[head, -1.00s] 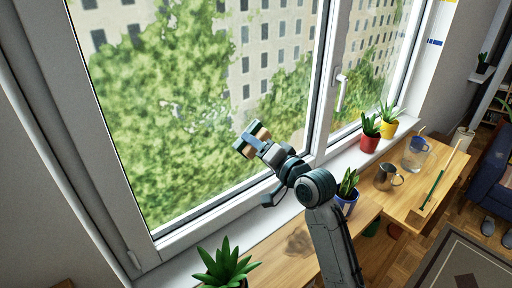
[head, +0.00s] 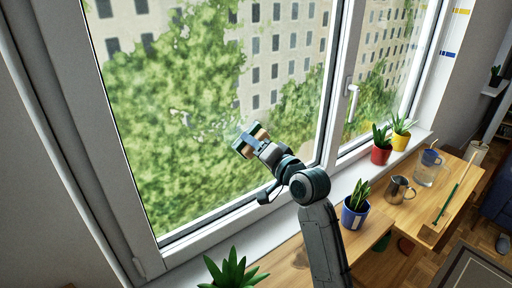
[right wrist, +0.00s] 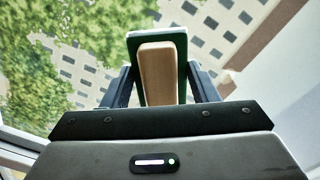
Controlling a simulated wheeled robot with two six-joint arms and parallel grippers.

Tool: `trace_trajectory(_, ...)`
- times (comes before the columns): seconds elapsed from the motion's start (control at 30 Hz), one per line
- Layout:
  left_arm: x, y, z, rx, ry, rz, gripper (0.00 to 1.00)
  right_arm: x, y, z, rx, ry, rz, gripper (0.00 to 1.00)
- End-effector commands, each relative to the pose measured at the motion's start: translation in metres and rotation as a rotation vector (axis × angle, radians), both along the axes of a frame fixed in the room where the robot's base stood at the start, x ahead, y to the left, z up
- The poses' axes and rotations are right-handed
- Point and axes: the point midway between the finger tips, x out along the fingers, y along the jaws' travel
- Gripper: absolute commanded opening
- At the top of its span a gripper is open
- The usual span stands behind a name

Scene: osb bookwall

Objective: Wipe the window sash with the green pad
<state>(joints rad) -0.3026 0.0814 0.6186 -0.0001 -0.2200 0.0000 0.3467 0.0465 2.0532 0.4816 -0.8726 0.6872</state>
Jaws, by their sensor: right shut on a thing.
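My right gripper (head: 249,139) is shut on the green pad, in front of the large left window pane. In the right wrist view the green pad (right wrist: 133,42) shows a green edge and a wooden back block between the two fingers (right wrist: 158,84). The window sash (head: 331,110) is a white frame around the glass, with a handle (head: 352,98) on its right part. The pad is close to the glass; I cannot tell whether it touches. Pale smudge marks (head: 185,118) show on the pane left of the pad. My left gripper is not in view.
A plant in a blue pot (head: 354,217) stands right of my arm, and another plant (head: 232,270) is at the bottom. Red (head: 381,153) and yellow (head: 400,140) pots stand on the sill. A metal jug (head: 398,189) and a glass pitcher (head: 427,172) are on the wooden bench.

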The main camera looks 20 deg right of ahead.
Motion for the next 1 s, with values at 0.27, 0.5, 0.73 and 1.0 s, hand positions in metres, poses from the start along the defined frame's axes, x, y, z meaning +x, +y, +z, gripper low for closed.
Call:
trace_trajectory(0.27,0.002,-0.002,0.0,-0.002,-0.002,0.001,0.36,0.002,0.001,0.0,0.0,0.0,0.0,0.36)
trace_trajectory(0.5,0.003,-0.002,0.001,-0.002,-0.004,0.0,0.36,0.007,0.002,0.0,0.0,-0.001,-0.001,0.36)
trace_trajectory(0.73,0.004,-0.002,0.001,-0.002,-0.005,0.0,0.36,0.011,0.004,0.0,0.001,0.001,-0.001,0.36)
trace_trajectory(1.0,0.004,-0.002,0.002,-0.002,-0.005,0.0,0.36,0.016,0.006,0.0,0.0,0.0,0.0,0.36)
